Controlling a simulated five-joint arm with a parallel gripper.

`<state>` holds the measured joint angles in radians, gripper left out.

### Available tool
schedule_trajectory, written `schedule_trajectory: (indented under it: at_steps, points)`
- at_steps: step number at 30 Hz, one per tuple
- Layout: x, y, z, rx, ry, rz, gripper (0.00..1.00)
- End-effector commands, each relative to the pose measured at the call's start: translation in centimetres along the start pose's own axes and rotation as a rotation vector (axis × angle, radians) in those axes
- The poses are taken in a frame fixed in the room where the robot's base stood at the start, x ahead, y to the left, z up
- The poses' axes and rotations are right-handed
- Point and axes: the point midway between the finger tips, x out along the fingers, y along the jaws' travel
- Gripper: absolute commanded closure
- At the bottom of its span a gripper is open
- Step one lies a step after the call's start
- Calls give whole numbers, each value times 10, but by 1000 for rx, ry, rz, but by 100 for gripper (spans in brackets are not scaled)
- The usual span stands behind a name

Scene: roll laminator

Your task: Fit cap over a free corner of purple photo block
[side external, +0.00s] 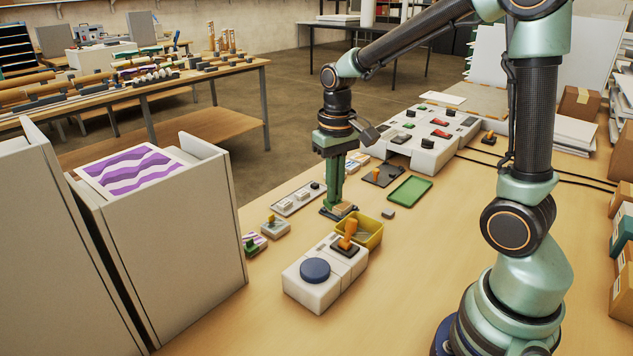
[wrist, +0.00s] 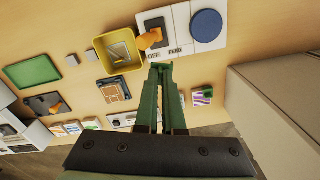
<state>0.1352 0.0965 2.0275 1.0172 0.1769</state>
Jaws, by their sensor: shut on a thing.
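The purple photo block (side external: 255,243) is a small block with a purple-and-white striped top, low on the bench left of my gripper. It also shows in the wrist view (wrist: 202,97), right of the fingers, with a dark green piece at one corner. My gripper (side external: 335,206) points down with its long green fingers together near a dark holder with a tan block (side external: 343,210). In the wrist view the fingertips (wrist: 160,70) meet below the white control box. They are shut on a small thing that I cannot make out. The gripper is apart from the purple block.
A yellow bin (side external: 370,233) with small pale pieces stands beside the white control box (side external: 315,285), which has a blue knob and an orange lever. A green tray (side external: 410,190) and the laminator (side external: 432,140) stand behind. Tall grey panels (side external: 180,240) rise at left.

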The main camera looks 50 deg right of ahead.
Motion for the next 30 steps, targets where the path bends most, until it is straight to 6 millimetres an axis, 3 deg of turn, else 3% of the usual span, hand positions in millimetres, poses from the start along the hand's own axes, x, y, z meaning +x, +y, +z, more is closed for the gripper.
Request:
schedule_trajectory:
  at_steps: [1,6,11,20,30]
  points:
    - [-6,-14,10,-89,4,-1,100]
    - [-15,-35,32,-269,1,0,100]
    - [-18,-43,30,-317,-1,0,100]
    - [-10,-75,-32,-316,-4,1,100]
    - [25,-120,-104,-314,-5,1,100]
